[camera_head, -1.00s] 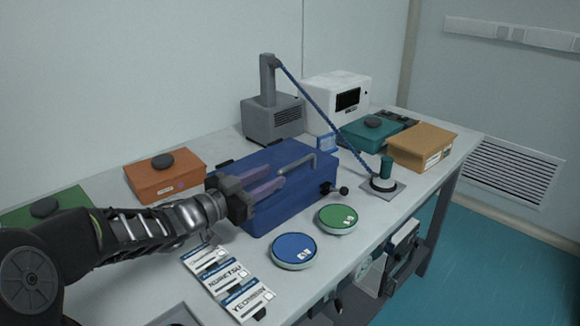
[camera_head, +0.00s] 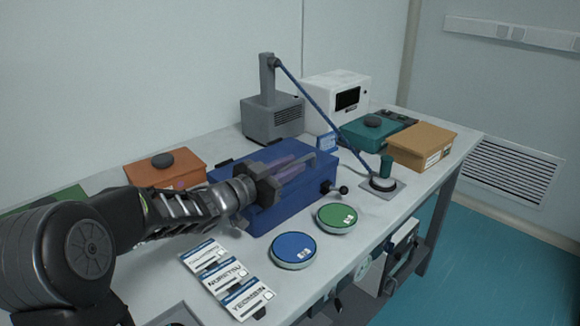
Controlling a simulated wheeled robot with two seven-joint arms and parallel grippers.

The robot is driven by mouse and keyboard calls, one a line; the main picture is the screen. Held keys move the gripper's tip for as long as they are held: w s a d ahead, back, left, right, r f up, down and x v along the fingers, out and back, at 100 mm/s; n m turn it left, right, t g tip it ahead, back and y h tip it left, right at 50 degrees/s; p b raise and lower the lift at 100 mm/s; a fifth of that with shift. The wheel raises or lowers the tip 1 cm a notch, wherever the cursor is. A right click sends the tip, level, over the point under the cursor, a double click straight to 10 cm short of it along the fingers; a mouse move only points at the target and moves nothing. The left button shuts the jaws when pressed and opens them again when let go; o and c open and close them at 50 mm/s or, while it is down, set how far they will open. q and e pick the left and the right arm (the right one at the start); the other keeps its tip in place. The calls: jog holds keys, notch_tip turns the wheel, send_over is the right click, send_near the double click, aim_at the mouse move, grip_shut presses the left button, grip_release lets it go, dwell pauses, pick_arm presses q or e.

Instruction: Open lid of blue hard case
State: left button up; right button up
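The blue hard case (camera_head: 275,213) stands on the table with its lid shut. My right gripper is not in view.
A blue disc (camera_head: 293,249) and a green disc (camera_head: 337,218) lie in front of the case, with several label cards (camera_head: 226,276) to their left. An orange box (camera_head: 163,172) is behind my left arm. A grey device (camera_head: 272,120) with a slanting blue arm stands behind the case.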

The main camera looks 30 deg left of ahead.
pick_arm(q)
grip_shut()
dwell(1.1)
